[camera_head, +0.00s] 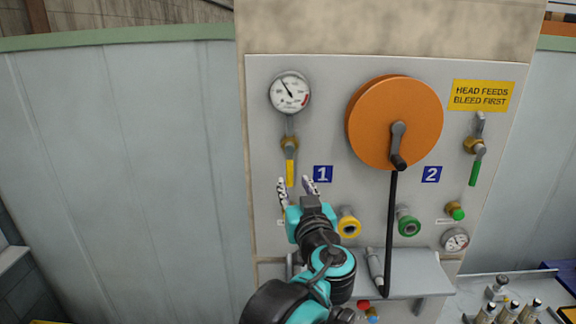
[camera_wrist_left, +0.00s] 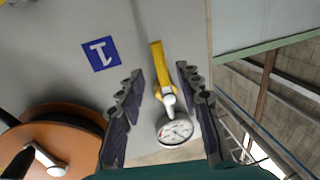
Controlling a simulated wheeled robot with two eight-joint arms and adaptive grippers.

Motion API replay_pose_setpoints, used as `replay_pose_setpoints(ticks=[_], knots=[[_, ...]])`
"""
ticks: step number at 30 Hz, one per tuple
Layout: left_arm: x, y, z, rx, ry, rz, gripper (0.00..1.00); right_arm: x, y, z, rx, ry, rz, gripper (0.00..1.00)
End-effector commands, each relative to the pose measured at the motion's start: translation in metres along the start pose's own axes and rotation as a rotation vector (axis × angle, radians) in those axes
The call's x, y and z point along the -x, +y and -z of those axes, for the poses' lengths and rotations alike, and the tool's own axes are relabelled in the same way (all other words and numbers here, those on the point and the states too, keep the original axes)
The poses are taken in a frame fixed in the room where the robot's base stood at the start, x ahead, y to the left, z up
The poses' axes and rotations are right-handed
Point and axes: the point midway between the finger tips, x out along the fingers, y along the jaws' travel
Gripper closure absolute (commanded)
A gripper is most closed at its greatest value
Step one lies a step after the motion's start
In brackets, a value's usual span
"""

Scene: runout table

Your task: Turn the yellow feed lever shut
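The yellow feed lever (camera_head: 290,173) hangs straight down below a brass valve (camera_head: 289,143), under the upper left gauge (camera_head: 290,92) on the panel. My left gripper (camera_head: 296,185) is open and empty, its fingertips near the lever's lower end. In the left wrist view the yellow lever (camera_wrist_left: 157,55) shows in the gap between the two spread fingers (camera_wrist_left: 159,72), with the gauge (camera_wrist_left: 175,130) beyond it. I cannot tell how far the fingertips stand off the panel. My right gripper is not in view.
An orange wheel (camera_head: 372,120) with a crank is right of the lever. A green lever (camera_head: 473,172) hangs at the right. A yellow port (camera_head: 349,225) and a green port (camera_head: 408,224) sit low on the panel, above a grey shelf (camera_head: 418,272). The wall at left is bare.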

Motion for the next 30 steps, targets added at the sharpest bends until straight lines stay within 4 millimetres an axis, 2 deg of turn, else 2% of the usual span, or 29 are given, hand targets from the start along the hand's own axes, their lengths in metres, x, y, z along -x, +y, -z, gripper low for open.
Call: replay_pose_setpoints(ticks=[3,9,14,21,23,25,26,30], knots=[[-0.022,-0.001,0.001,0.000,-0.001,0.004,0.65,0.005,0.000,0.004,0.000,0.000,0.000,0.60],[-0.051,-0.001,0.001,-0.001,-0.001,0.003,0.65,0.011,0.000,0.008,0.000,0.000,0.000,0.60],[-0.060,-0.001,0.000,-0.001,-0.002,0.002,0.65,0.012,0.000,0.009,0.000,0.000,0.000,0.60],[-0.061,-0.001,-0.001,-0.001,-0.002,0.001,0.65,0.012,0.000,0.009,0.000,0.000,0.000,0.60],[-0.061,-0.001,-0.001,-0.001,-0.002,0.001,0.78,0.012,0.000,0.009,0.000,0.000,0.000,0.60],[-0.061,-0.001,-0.001,-0.001,-0.002,0.001,0.97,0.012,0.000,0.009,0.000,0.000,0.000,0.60],[-0.061,-0.001,-0.001,-0.001,-0.002,0.001,1.00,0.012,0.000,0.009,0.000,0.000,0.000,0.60],[-0.061,-0.001,-0.001,-0.001,-0.002,0.001,1.00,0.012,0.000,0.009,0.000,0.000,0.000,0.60]])
